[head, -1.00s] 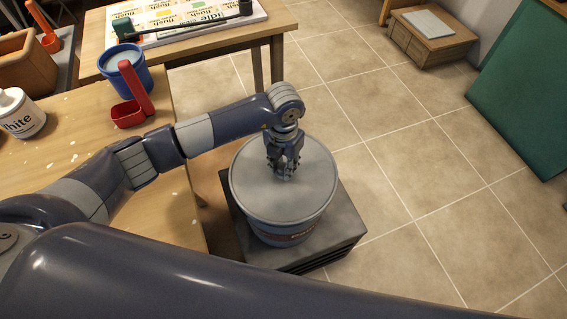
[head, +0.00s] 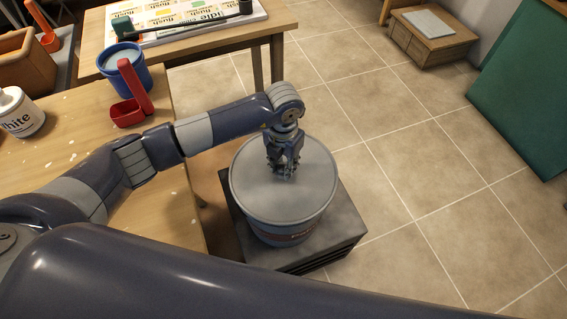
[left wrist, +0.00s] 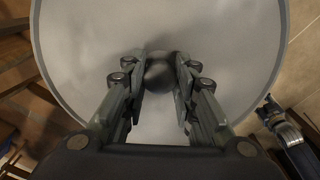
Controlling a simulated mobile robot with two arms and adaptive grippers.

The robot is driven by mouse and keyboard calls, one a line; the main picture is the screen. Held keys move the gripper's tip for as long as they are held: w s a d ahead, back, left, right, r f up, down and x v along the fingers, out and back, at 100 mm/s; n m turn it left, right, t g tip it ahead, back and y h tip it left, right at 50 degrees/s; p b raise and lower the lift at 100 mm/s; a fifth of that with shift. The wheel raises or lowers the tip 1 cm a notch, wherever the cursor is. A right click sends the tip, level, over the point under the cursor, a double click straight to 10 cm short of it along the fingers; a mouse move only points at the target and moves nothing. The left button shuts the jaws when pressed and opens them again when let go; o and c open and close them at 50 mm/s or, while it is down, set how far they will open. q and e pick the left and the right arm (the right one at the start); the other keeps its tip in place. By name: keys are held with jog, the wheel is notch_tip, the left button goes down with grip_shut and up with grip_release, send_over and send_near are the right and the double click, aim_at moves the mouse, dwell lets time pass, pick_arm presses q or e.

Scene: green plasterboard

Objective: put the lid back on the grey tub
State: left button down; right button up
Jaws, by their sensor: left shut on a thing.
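The grey tub (head: 285,232) stands on a dark low block, its round grey lid (head: 307,188) lying over its mouth. The lid looks level and covers the top; whether it is pressed down all round I cannot tell. My left gripper (head: 284,174) points down at the middle of the lid. In the left wrist view, the gripper (left wrist: 160,80) is shut on the round knob (left wrist: 159,72) at the centre of the lid (left wrist: 230,40). The fingers hide part of the knob.
The dark block (head: 333,238) stands beside a wooden table (head: 60,150) at left. On the table are a red scoop (head: 128,112), a blue bucket (head: 134,84) and a white bottle (head: 20,118). Tiled floor (head: 420,180) at right is clear. A green board (head: 525,90) leans far right.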

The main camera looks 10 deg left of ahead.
pick_arm(q)
jog(key=c, duration=1.2)
grip_release()
jog(key=o, duration=0.5)
jog(key=shift+r+p, duration=2.35)
jog(key=shift+r, duration=1.2)
jog(key=shift+c, duration=0.7)
